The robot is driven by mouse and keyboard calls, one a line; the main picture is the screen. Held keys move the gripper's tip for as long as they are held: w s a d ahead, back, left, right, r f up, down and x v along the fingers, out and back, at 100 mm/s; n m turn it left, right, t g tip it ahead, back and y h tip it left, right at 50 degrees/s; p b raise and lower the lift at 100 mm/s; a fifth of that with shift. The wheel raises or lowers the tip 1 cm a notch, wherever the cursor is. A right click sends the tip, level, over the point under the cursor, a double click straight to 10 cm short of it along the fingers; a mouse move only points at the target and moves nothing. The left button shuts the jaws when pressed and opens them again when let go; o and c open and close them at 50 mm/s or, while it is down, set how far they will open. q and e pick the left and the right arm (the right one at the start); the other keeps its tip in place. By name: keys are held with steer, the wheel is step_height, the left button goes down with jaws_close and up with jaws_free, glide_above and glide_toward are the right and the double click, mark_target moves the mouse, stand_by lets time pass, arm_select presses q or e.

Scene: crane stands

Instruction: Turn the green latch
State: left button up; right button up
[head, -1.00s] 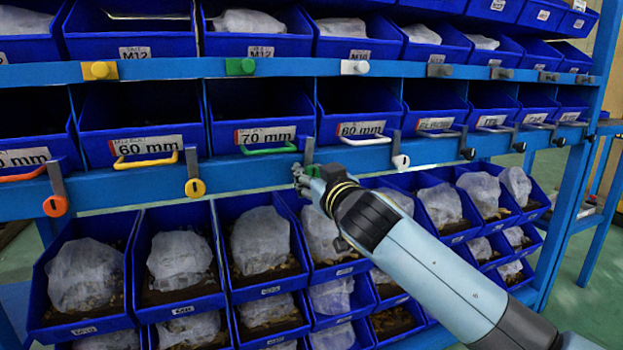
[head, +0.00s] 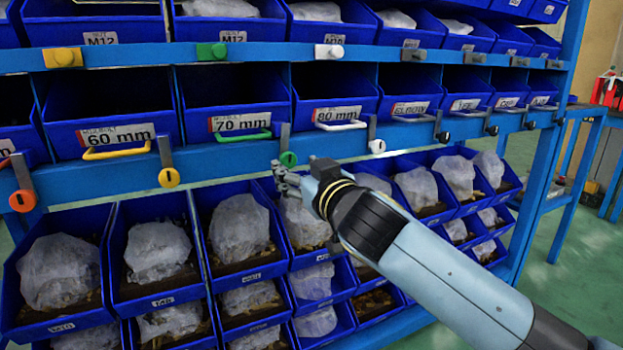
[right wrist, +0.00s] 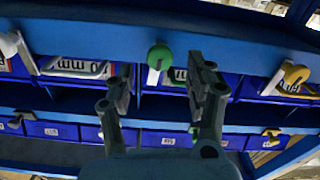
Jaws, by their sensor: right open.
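The green latch is a grey bar with a round green knob (head: 288,158) at its lower end. It hangs about upright on the blue rail, right of the 70 mm drawer (head: 222,121) with the green handle. My right gripper (head: 284,180) is just below the knob in the head view. In the right wrist view its two fingers (right wrist: 164,80) are spread apart with nothing between them. The green knob (right wrist: 160,57) shows there beyond the fingertips, in line with the gap, apparently apart from them. My left gripper is not in view.
A yellow latch (head: 169,178) and an orange latch (head: 22,200) hang to the left, a white latch (head: 377,146) to the right. A separate green knob (head: 211,51) sits on the upper rail. Blue bins with bagged parts (head: 240,232) fill the space below.

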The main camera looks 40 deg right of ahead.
steer(key=v, duration=0.6)
steer(key=shift+s, duration=0.2)
steer(key=shift+a, duration=0.1)
